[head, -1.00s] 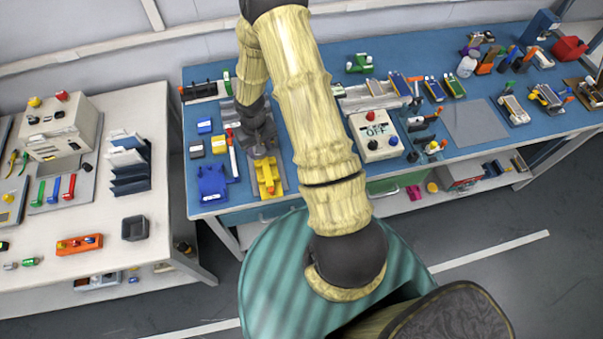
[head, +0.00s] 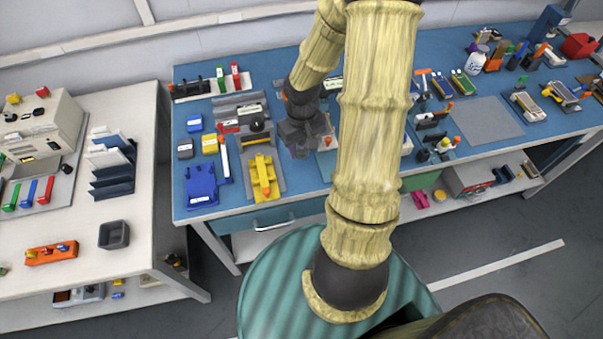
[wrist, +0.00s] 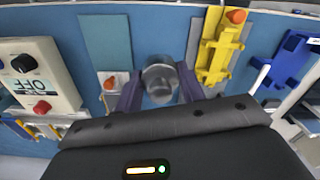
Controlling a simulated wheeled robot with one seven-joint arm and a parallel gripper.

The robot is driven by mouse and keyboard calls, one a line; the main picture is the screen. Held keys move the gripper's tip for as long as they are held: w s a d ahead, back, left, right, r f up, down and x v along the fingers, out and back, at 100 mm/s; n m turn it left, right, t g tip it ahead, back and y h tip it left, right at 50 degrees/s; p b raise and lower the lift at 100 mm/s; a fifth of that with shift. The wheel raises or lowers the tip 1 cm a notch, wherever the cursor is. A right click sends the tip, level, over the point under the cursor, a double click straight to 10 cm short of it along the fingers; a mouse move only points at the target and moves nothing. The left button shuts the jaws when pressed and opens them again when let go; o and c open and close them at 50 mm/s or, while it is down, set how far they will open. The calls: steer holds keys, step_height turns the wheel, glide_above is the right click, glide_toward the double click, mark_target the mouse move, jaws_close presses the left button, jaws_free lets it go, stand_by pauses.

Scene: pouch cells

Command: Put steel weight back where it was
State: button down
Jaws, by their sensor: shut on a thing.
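The steel weight (wrist: 160,82) is a grey, rounded metal cylinder in the middle of the wrist view. My gripper (wrist: 158,95) is shut on it, with one finger on either side. In the head view my gripper (head: 303,138) is over the blue bench, right of the yellow fixture (head: 263,176). The weight cannot be made out there. The yellow fixture also shows in the wrist view (wrist: 217,50), right of the weight. A grey plate (head: 233,103) with a dark round knob (head: 257,123) lies behind the fixture.
A blue fixture (head: 202,185) stands left of the yellow one. The control box marked OFF (wrist: 35,80) is left of the weight in the wrist view. A small pale block with an orange knob (wrist: 110,83) is close to my gripper. A grey mat (head: 480,122) lies clear further right.

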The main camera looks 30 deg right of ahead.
steer(key=shift+s+f, duration=0.1)
steer(key=shift+f, duration=0.2)
steer(key=b, duration=0.1)
glide_above(302, 174)
steer(key=shift+f, duration=2.8)
steer(key=shift+f+b, duration=0.65)
steer(key=shift+f, duration=1.25)
steer(key=shift+f, duration=0.2)
steer(key=c, duration=0.9)
jaws_free()
steer(key=shift+o, duration=0.2)
steer(key=shift+r, duration=0.1)
